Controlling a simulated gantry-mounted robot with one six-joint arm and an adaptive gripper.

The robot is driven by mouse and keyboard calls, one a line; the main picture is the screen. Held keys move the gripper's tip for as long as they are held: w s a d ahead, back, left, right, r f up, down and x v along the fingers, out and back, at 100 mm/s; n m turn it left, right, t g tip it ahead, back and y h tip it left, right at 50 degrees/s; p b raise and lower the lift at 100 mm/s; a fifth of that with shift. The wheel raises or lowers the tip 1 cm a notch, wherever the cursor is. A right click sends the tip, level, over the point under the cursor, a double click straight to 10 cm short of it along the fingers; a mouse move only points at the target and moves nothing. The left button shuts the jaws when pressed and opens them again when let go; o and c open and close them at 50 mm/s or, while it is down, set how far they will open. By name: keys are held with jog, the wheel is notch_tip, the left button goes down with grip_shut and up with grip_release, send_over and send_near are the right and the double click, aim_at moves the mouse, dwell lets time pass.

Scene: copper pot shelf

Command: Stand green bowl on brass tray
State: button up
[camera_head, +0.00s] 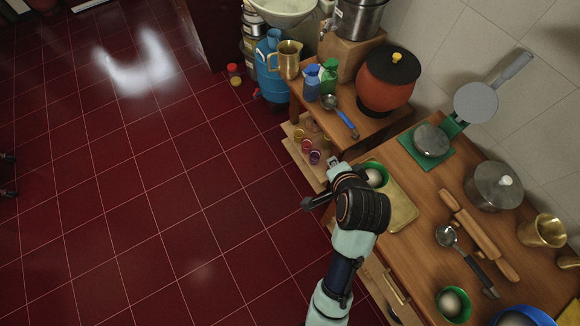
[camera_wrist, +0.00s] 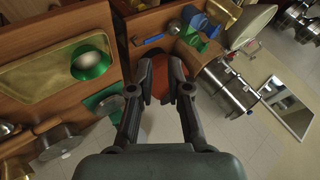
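A green bowl (camera_head: 383,164) with a pale round thing in it stands on the brass tray (camera_head: 404,212), at the tray's far end. My arm hides part of the bowl and tray. In the wrist view the green bowl (camera_wrist: 91,72) sits upright inside the brass tray (camera_wrist: 30,84), near its right end. My gripper (camera_wrist: 164,83) is open and empty, with its fingers apart and to the right of the bowl. In the head view my gripper (camera_head: 334,164) is just left of the bowl, apart from it as far as I can tell.
A second green bowl (camera_head: 440,306) with a pale round thing stands at the near counter edge beside a blue bowl (camera_head: 535,313). A rolling pin (camera_head: 478,235), ladle (camera_head: 446,236) and lidded pot (camera_head: 494,186) lie right of the tray. Small cups fill the lower shelf (camera_head: 296,146).

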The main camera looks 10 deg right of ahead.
jog(key=s+a+r+n+t, duration=0.2)
jog(key=a+r+n, duration=0.4)
jog(key=a, duration=0.1)
jog(key=s+a+r+n+t, duration=0.2)
jog(key=s+a+r+n, duration=0.1)
jog(key=a+r+n, duration=0.3)
jog(key=shift+s+a+r+n+y, duration=0.25)
jog(key=shift+a+n+y, duration=0.15)
jog(key=shift+a, duration=0.6)
